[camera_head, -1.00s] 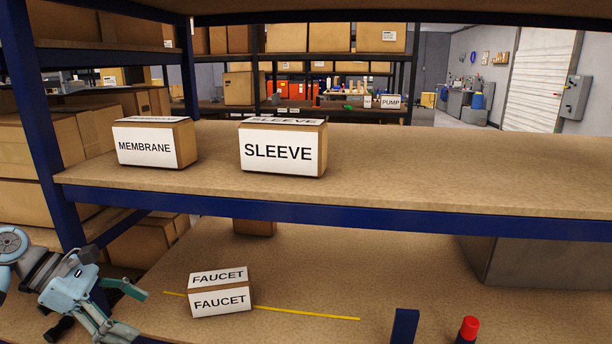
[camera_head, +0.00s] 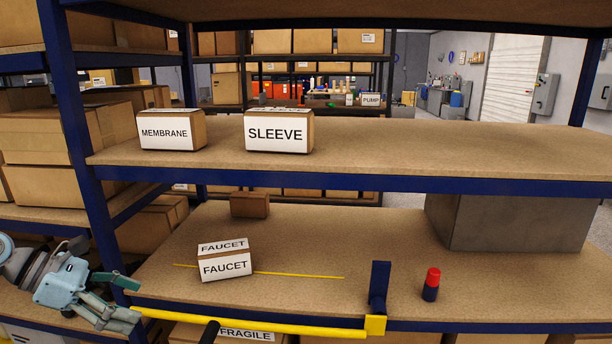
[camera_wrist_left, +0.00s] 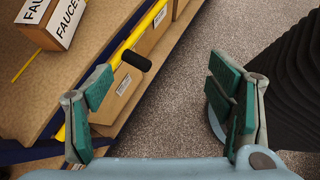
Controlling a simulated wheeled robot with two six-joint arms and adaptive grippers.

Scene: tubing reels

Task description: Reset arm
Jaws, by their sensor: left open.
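My left gripper (camera_head: 132,299) is at the lower left in the head view, in front of the lower shelf's left end. My right gripper is not in view.
A yellow bar (camera_head: 260,323) with a black grip (camera_head: 210,332) runs along the lower shelf's front. A red-and-blue cylinder (camera_head: 430,285) and a grey block (camera_head: 510,222) stand right. MEMBRANE (camera_head: 170,130) and SLEEVE (camera_head: 280,132) boxes sit on the upper shelf (camera_head: 430,155). Grey floor (camera_wrist_left: 190,50) is clear.

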